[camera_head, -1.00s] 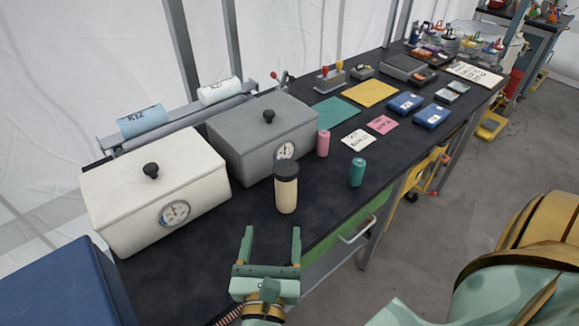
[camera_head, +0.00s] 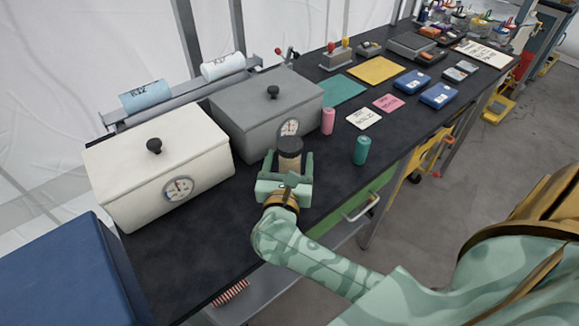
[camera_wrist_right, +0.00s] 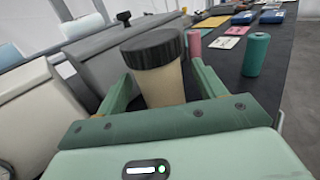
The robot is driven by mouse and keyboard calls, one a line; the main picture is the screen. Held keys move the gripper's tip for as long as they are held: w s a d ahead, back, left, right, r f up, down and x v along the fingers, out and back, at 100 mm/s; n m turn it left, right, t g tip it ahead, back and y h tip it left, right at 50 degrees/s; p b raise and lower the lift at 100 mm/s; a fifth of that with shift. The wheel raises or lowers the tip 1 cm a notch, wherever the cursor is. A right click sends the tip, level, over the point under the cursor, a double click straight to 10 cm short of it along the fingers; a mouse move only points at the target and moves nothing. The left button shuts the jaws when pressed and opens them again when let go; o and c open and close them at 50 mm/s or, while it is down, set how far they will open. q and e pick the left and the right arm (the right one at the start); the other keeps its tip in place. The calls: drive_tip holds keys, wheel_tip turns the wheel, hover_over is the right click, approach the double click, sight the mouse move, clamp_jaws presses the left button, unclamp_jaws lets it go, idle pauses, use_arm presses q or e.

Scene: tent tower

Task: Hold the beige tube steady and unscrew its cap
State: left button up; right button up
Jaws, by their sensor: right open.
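The beige tube (camera_head: 289,166) with its dark cap (camera_head: 290,147) stands upright on the dark bench top, in front of the grey box. In the right wrist view the tube (camera_wrist_right: 161,84) and its ridged dark cap (camera_wrist_right: 152,47) show large, with the cap on the tube. My right gripper (camera_head: 289,163) is open, with one finger on each side of the tube's body, below the cap. A gap shows in the right wrist view between the tube and the fingers, clearest at the left finger. The tube's lower part is hidden behind the gripper. My left gripper is not in view.
A white box (camera_head: 205,150) and a grey box (camera_head: 245,130) with dial gauges stand behind and left of the tube. A pink cylinder (camera_head: 328,121) and a green cylinder (camera_head: 361,150) stand to the right. Cards and blue cases lie farther along the bench.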

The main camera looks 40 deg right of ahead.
drive_tip(key=shift+w+d, duration=0.4)
drive_tip(key=shift+w, duration=0.05)
drive_tip(key=shift+c, duration=0.3)
drive_tip(key=c, duration=1.1)
drive_tip(key=shift+o, duration=0.2)
drive_tip(key=shift+r, duration=0.1)
drive_tip(key=shift+r, duration=0.1)
